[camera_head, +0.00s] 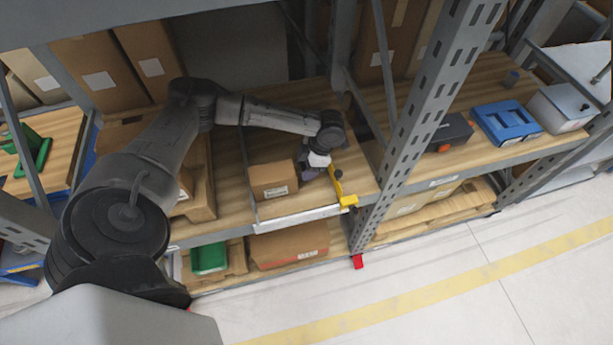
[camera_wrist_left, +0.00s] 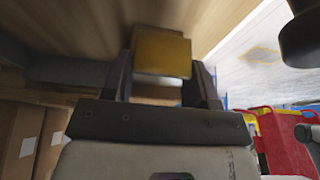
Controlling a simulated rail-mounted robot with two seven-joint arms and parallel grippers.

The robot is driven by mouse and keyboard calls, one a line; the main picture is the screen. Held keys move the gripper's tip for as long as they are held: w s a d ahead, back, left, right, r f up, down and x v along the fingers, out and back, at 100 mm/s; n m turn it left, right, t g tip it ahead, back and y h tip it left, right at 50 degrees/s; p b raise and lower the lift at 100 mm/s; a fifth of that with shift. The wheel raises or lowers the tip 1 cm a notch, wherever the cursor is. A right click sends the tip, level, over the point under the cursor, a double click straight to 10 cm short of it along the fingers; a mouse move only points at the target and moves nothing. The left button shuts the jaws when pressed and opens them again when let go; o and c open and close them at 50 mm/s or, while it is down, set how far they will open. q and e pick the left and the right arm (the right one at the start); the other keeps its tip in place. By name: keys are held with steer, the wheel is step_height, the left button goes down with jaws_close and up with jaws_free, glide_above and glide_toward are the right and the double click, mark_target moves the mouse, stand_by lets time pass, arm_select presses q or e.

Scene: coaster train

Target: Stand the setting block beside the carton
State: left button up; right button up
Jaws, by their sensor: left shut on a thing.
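My left gripper (camera_head: 311,172) reaches over the middle shelf board, just right of a small brown carton (camera_head: 274,180) with a white label. In the left wrist view the gripper (camera_wrist_left: 163,80) is shut on a block (camera_wrist_left: 162,52) with a yellow face, which I take to be the setting block. Its lower part is hidden by the gripper. In the head view the gripper mostly hides the held block, and I cannot tell whether it touches the board. My right gripper is not in view.
A slotted grey upright (camera_head: 415,120) rises to the right. A blue case (camera_head: 507,122) sits on the right shelf. Large cartons (camera_head: 100,73) stand behind.

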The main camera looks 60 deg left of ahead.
arm_select(q)
steer(key=shift+f, duration=2.3)
steer(key=shift+f, duration=0.1)
steer(key=o, duration=1.3)
steer(key=v, duration=1.2)
steer(key=shift+w, duration=0.1)
